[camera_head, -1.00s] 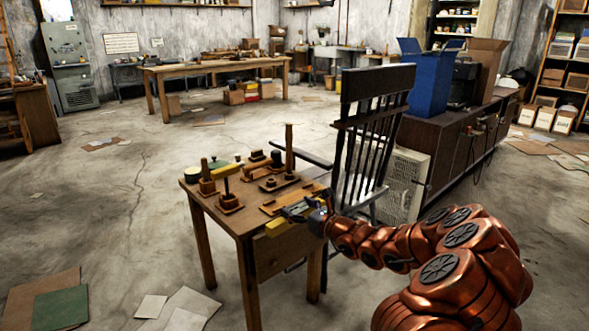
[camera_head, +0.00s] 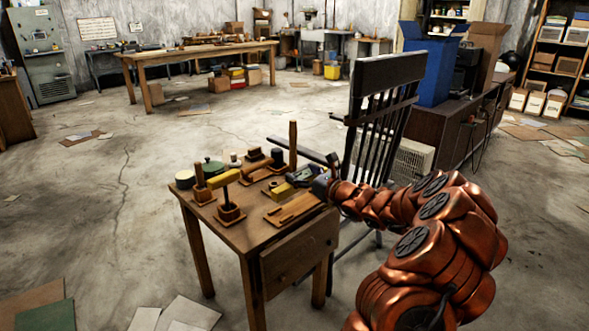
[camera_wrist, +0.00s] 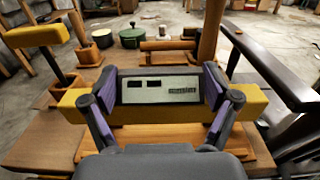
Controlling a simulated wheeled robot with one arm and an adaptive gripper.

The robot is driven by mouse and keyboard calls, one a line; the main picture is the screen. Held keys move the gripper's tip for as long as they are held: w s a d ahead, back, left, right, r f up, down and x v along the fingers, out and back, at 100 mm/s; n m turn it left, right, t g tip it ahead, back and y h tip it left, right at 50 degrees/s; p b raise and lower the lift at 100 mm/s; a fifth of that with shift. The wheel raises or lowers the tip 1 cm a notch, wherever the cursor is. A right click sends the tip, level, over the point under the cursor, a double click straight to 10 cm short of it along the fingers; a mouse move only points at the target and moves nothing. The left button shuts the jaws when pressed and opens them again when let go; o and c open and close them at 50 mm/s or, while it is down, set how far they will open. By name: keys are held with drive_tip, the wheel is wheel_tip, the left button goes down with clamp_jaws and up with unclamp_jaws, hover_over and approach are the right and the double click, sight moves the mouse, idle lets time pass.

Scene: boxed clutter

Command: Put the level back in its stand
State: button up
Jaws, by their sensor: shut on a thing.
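The level (camera_wrist: 248,101) is a yellow bar with a grey display face, lying across the wrist view. My gripper (camera_wrist: 160,92) is shut on its middle, one finger at each side of the display. In the head view my gripper (camera_head: 311,179) is above the table's right side, and the level is small and partly hidden there. A flat wooden holder (camera_head: 292,207) with a slot lies at the table's front right. In the wrist view, wood shows under and in front of the level; I cannot tell if they touch. Which wooden piece is the level's stand is unclear.
On the small table (camera_head: 247,234), a yellow-headed tool (camera_head: 225,178) stands in a wooden block. A tall wooden post (camera_head: 293,145), a green pot (camera_head: 213,168) and other wooden pieces stand behind.

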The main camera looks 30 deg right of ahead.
drive_tip(key=shift+d+r+p, duration=0.1)
drive_tip(key=shift+r+p, duration=0.15)
drive_tip(key=shift+p, duration=0.2)
drive_tip(key=shift+s+f+b, duration=0.1)
drive_tip(key=shift+f+b, duration=0.6)
drive_tip(key=shift+f, duration=1.5)
drive_tip(key=shift+r, duration=0.15)
drive_tip(key=shift+f+p, duration=0.4)
drive_tip(key=shift+f, duration=0.7)
idle(0.4)
drive_tip(key=o, duration=1.1)
drive_tip(key=shift+s, duration=0.15)
drive_tip(key=v, duration=1.1)
drive_tip(key=shift+s, duration=0.35)
